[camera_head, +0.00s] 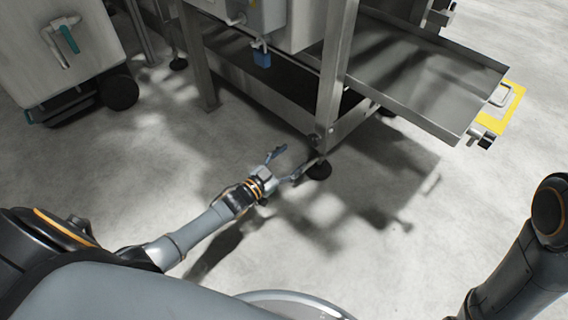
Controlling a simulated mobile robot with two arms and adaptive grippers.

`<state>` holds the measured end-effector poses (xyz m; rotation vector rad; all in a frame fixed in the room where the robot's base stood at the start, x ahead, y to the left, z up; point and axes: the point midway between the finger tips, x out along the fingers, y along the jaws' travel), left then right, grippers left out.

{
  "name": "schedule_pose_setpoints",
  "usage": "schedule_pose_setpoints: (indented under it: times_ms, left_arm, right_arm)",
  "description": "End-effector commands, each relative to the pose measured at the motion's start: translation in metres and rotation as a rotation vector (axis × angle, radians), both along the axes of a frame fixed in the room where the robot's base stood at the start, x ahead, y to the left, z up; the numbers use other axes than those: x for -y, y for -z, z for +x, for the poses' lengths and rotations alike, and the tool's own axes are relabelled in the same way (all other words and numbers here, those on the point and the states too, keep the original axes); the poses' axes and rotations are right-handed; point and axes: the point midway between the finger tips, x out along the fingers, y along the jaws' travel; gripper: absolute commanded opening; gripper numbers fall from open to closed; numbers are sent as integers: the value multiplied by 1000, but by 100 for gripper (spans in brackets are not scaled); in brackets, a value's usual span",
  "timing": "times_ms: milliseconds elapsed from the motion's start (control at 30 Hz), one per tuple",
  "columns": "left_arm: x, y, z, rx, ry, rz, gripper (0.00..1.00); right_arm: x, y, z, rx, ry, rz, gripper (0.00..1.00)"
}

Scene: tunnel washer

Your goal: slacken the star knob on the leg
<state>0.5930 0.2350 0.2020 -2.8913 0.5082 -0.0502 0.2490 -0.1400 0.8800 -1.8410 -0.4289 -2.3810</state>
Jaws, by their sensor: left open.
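The metal leg (333,75) of the washer frame comes down to a round black foot (319,171) on the floor. A small dark knob (314,139) shows low on this leg, near the corner with the lower rail; its star shape is too small to make out. My left gripper (298,156) is open, with its fingers spread, just left of and in front of the leg's lower end. One fingertip appears close to the leg above the foot; I cannot tell whether it touches. Nothing shows between the fingers. My right arm is at the right edge, and its gripper is out of the picture.
A steel tray (420,75) juts out to the right of the leg, with a yellow-edged end (505,115). A blue padlock (262,59) hangs under a grey box. A wheeled white cabinet (50,60) stands at upper left. The floor in front is clear.

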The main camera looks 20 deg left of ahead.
Motion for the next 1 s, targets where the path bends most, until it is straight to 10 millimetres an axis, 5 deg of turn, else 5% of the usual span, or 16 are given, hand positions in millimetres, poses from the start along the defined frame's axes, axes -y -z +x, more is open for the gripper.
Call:
schedule_pose_setpoints:
  times_ms: [233,833,1000]
  left_arm:
    - [-9,0,-24,1,-1,1,67]
    - [-8,-2,-26,4,1,-1,67]
    - [21,-47,-32,79,40,-49,67]
  right_arm:
    - [0,0,0,0,0,0,45]
    - [0,0,0,0,0,0,45]
    - [1,-1,11,-38,-1,1,45]
